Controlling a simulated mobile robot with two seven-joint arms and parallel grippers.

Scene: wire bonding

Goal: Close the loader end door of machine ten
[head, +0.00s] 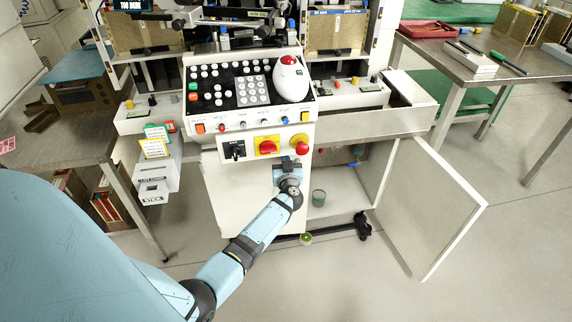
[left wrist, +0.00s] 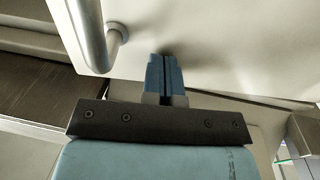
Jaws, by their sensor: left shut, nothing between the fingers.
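A white machine (head: 247,190) stands ahead of me; I cannot read a machine number on it. A white lower door (head: 432,207) at its right end stands swung wide open, showing the inside of the cabinet. My left gripper (head: 287,165) is in front of the machine's white front, below the yellow and red switches and left of the open cabinet. In the left wrist view its blue fingers (left wrist: 165,75) are shut and empty, close to a pale panel. A bent metal bar (left wrist: 92,35) is left of the fingers, apart from them. My right gripper is not in view.
Steel tables stand on the left (head: 55,145) and right (head: 495,60). A small dark cup (head: 318,198) is in the open cabinet. The floor (head: 500,240) around the open door is clear.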

